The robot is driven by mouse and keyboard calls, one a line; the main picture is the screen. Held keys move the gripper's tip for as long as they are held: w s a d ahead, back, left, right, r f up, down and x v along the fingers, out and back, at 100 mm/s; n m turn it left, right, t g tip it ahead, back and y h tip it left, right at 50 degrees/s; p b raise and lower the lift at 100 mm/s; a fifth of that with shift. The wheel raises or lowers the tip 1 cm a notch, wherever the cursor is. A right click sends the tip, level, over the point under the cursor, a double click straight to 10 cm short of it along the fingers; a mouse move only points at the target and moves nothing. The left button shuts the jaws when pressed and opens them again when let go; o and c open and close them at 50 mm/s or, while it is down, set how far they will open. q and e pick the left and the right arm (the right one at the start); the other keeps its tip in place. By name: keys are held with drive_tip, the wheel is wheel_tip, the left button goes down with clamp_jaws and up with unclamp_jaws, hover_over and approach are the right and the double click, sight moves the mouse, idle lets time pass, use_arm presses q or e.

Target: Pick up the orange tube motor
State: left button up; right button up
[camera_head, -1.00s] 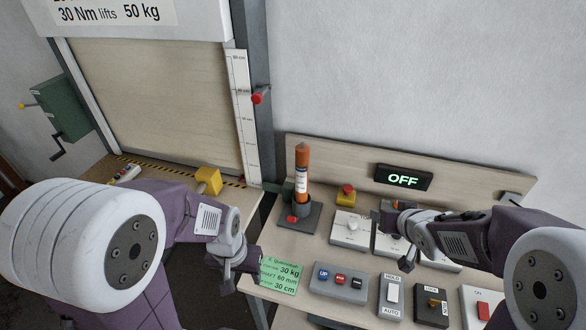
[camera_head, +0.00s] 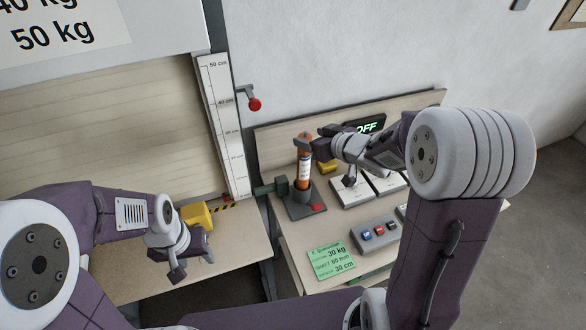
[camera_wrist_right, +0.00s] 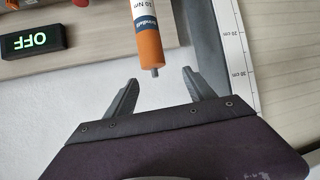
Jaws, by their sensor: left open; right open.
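The orange tube motor (camera_head: 303,172), with a white and blue label, stands upright in a dark stand (camera_head: 306,206) on the bench. My right gripper (camera_head: 318,150) is open beside its upper part, at its right in the head view. In the right wrist view, the motor (camera_wrist_right: 152,46) ends in a small grey shaft in front of the gap between the open fingers of my right gripper (camera_wrist_right: 160,80); nothing is held. My left gripper (camera_head: 193,268) is open and empty at the lower left, away from the motor.
The OFF display (camera_head: 369,127) stands behind my right gripper and also shows in the right wrist view (camera_wrist_right: 31,41). A green card (camera_head: 331,261), a button box (camera_head: 377,235) and switch boxes lie on the bench. A yellow block (camera_head: 197,215) and height scale (camera_head: 224,125) stand left.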

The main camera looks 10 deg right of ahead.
sight(307, 135)
drive_tip(key=shift+w+d+f, duration=0.15)
drive_tip(key=shift+d, duration=0.3)
drive_tip(key=shift+w+d+f, duration=0.1)
drive_tip(key=shift+d+f, duration=0.05)
drive_tip(key=shift+d, duration=0.3)
drive_tip(key=x, duration=0.3)
drive_tip(key=shift+w+a, duration=0.1)
drive_tip(key=shift+a, duration=0.15)
drive_tip(key=shift+w+a, duration=0.15)
drive_tip(key=shift+a, duration=0.15)
drive_tip(key=x, duration=0.4)
drive_tip(key=shift+f, duration=0.25)
drive_tip(key=shift+w+a+f, duration=0.15)
drive_tip(key=shift+w, duration=0.1)
drive_tip(key=shift+c, duration=1)
drive_tip(key=shift+s, duration=0.15)
drive_tip(key=c, duration=1)
clamp_jaws()
use_arm(q)
drive_tip(key=shift+d+r, duration=0.4)
drive_tip(key=shift+d, duration=0.25)
use_arm(e)
drive_tip(key=shift+r, duration=0.25)
